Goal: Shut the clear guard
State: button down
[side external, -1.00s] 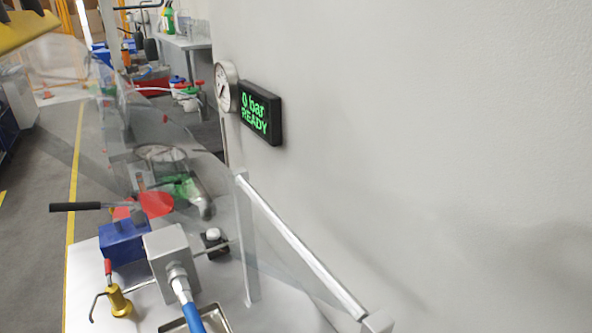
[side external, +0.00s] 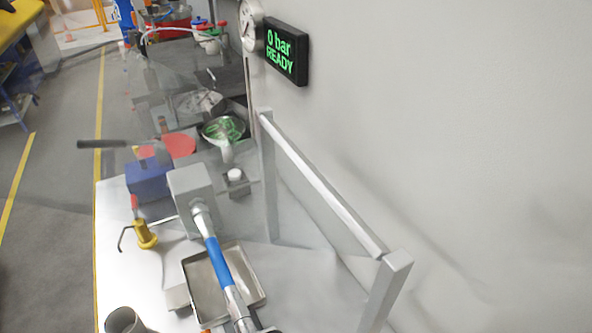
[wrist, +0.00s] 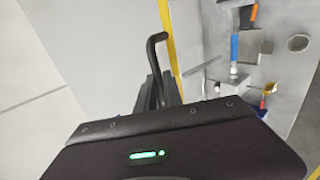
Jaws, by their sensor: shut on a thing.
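The clear guard (side external: 200,75) shows as a hazy see-through sheet over the far part of the bench, beside the white rail (side external: 322,187) along the wall. Its outline is faint, so its exact angle is hard to tell. In the wrist view my gripper (wrist: 158,88) is shut on a black bent bar (wrist: 156,43), which appears to be the guard's handle. The bar sticks out beyond the fingers. My gripper is not visible in the side view.
A display (side external: 287,53) on the wall reads 0 bar READY.

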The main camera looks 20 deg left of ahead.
jog(key=s+a+f, duration=0.3)
jog(key=f, duration=0.2)
dwell(0.3)
jog(key=shift+f, duration=0.1)
notch_tip(320, 180, down, 6)
jog(key=s+a, duration=0.2)
dwell(0.4)
jog(key=shift+s+a+f, duration=0.1)
jog(key=shift+f, duration=0.1)
notch_tip(320, 180, down, 6)
jog(key=s+a, duration=0.1)
jog(key=shift+s+a+f, duration=0.15)
jog(key=shift+s+f, duration=0.05)
